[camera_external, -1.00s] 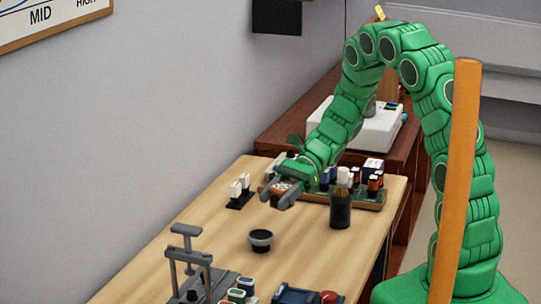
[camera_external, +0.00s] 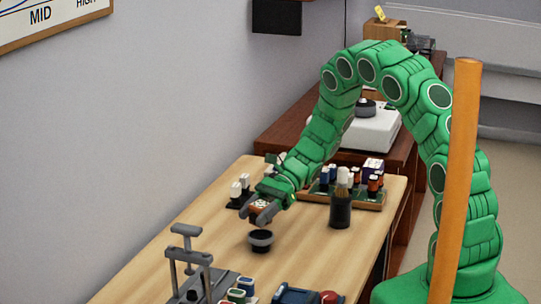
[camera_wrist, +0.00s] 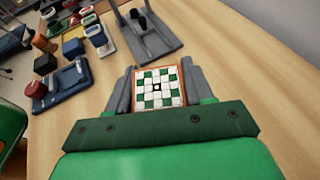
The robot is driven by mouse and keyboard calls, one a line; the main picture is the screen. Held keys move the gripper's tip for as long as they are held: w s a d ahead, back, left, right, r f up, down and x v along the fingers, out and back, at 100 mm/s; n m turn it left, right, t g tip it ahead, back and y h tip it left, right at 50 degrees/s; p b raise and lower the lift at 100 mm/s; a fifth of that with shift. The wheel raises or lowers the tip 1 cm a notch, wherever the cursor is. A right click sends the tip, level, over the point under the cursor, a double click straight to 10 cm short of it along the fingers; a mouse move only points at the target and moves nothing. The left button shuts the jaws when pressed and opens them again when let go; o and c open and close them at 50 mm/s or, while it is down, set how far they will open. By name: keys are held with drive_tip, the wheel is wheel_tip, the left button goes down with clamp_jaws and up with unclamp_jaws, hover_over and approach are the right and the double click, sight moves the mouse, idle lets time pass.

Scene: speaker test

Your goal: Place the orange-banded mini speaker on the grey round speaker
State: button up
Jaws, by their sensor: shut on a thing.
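My gripper (camera_external: 262,212) is shut on a small square block, seemingly the orange-banded mini speaker (camera_external: 260,206). In the wrist view the block (camera_wrist: 158,87) has a green-and-white chequered face with an orange-brown border, between my two grey fingers (camera_wrist: 158,88). A dark round piece with a grey rim, probably the grey round speaker (camera_external: 261,241), stands on the wooden table (camera_external: 215,222). In the external view the held block is just above its far rim; I cannot tell whether they touch. The round piece does not show in the wrist view, probably hidden under the block and gripper.
A grey clamp stand (camera_external: 190,262) and a blue device (camera_external: 295,295) are at the near end. A dark brush cup (camera_external: 340,211) stands to the right, before a tray of bottles (camera_external: 372,203). White-topped pieces (camera_external: 240,190) stand behind. Bare table lies left.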

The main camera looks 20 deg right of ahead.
drive_tip(key=shift+f, duration=1.5)
drive_tip(key=shift+f, duration=0.15)
drive_tip(key=o, duration=1.1)
drive_tip(key=shift+d+r, duration=0.1)
drive_tip(key=shift+r, duration=0.1)
drive_tip(key=v, duration=1.2)
